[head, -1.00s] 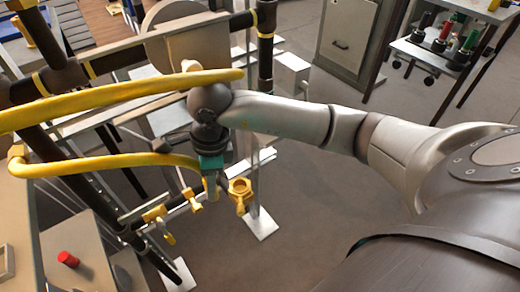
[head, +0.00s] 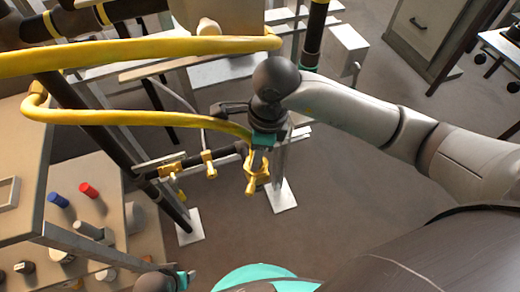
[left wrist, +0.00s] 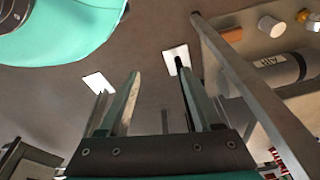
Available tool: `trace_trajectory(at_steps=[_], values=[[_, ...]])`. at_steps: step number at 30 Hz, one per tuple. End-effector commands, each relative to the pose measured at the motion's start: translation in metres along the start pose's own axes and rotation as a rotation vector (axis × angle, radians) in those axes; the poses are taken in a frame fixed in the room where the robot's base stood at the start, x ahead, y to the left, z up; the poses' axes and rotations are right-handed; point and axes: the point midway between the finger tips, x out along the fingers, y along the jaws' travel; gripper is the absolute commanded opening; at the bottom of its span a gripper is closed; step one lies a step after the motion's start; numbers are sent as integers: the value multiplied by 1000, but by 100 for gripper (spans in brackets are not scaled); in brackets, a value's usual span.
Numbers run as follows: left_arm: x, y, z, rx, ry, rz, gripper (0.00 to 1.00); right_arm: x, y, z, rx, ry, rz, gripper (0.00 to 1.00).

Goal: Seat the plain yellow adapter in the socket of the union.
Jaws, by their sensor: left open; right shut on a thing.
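My right gripper (head: 259,160) is at the middle of the head view, pointing down. It is shut on a yellow fitting that I take for the plain yellow adapter (head: 255,180), which shows at its fingertips with a short stub pointing down. The fingers partly hide it. Left of it, several yellow fittings (head: 208,161) sit along a dark horizontal pipe (head: 226,158). I cannot tell which piece is the union, nor see its socket. My left gripper (left wrist: 158,82) is open and empty in the left wrist view. Only a bit of it shows at the head view's bottom edge.
Thick yellow pipes (head: 130,48) cross above the work area at left. A bench (head: 100,175) with blue and red pieces stands at left. A grey cabinet (head: 436,30) is at the back right. The floor right of the right gripper is clear.

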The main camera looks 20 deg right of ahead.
Motion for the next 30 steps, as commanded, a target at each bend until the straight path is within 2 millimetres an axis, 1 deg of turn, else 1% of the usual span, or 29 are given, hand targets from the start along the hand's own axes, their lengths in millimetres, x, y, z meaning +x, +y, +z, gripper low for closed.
trace_trajectory(at_steps=[3,12,17,18,25,30], values=[[-3,1,-2,-1,-1,1,65,3,2,1,-2,-1,-1,0],[-4,1,-2,-1,-1,2,65,3,2,1,-1,-1,-1,0],[-7,2,-6,-2,6,2,65,6,2,0,-1,-1,-1,0],[-8,2,-7,-2,5,3,65,6,2,0,-1,0,-1,39],[-8,2,-6,-2,2,2,65,6,2,0,-1,0,-1,65],[-8,2,-5,-2,-1,2,65,6,2,0,-1,0,-1,65]])
